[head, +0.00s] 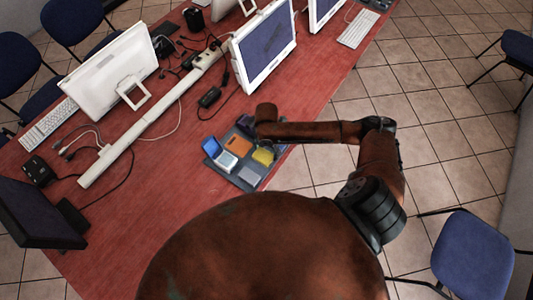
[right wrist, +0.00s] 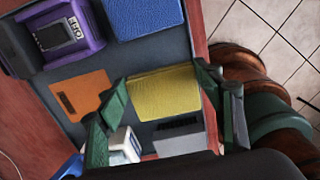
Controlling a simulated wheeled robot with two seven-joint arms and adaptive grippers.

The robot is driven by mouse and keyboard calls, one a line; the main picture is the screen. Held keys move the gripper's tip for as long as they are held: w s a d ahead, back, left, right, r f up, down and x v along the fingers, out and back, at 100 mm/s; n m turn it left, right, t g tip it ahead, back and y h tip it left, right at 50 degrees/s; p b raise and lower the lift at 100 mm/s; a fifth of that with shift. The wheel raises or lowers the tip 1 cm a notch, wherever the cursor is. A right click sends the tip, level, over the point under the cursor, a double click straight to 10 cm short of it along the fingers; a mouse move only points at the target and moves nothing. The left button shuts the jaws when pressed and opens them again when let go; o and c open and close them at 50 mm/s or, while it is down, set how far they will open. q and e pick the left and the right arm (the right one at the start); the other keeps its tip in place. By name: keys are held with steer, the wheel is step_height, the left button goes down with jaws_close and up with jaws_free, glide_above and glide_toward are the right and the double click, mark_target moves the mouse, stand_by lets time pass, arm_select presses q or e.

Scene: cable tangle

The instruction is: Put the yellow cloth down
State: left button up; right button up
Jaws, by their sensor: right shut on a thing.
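The yellow cloth (right wrist: 165,94) is a folded, flat rectangle between the two green fingers of my right gripper (right wrist: 160,80) in the right wrist view. The gripper is shut on it. Its lower edge is close to a grey item, and I cannot tell whether the cloth touches the mat below. In the head view the yellow cloth (head: 263,157) shows over the right part of the dark mat, near the table's edge. My right wrist hides most of the gripper there. My left gripper is not in view.
The dark grey mat (right wrist: 62,108) carries an orange card (right wrist: 82,95), a purple device (right wrist: 70,35), a blue cloth (right wrist: 143,15) and a grey item (right wrist: 180,138). A blue-and-white object (head: 218,152) is at its left. Monitors and cables fill the red table's (head: 160,215) far side.

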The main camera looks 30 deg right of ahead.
mark_target(266, 152)
steer(key=shift+f, duration=1.35)
steer(key=shift+f, duration=0.1)
steer(key=o, duration=1)
step_height(266, 152, up, 12)
steer(key=shift+a+r+p, duration=0.1)
steer(key=shift+r+p, duration=0.05)
steer(key=shift+p, duration=0.3)
steer(key=shift+s, duration=0.1)
